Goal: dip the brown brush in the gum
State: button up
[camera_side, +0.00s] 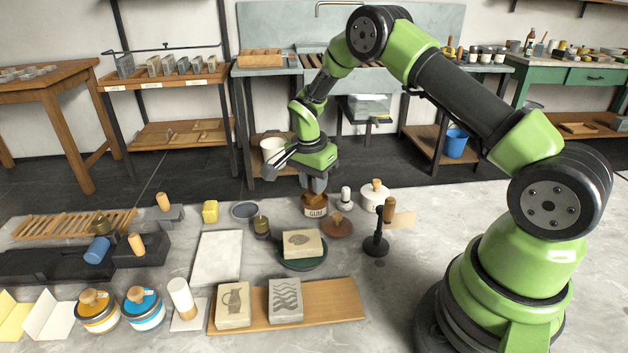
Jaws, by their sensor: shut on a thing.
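The gum pot (315,211) is a small brown container with a pale label reading GUM. It stands on the grey stone table near the middle. My gripper (313,186) points down directly over the pot and is shut on the brown brush (315,196). Only a small brown part of the brush shows below the fingers. Its lower end is at or inside the mouth of the pot. I cannot tell how deep it is or whether it touches the gum. The inside of the pot is hidden.
A white lidded pot (375,196) and a small white-topped piece (346,197) stand close right of the gum. A brown disc with a knob (337,225) lies just in front. A dark upright stand (377,240) is further right. A stone on a round dark base (302,262) is in front.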

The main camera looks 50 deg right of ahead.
jog(key=shift+s, duration=0.1)
jog(key=shift+r, duration=3.45)
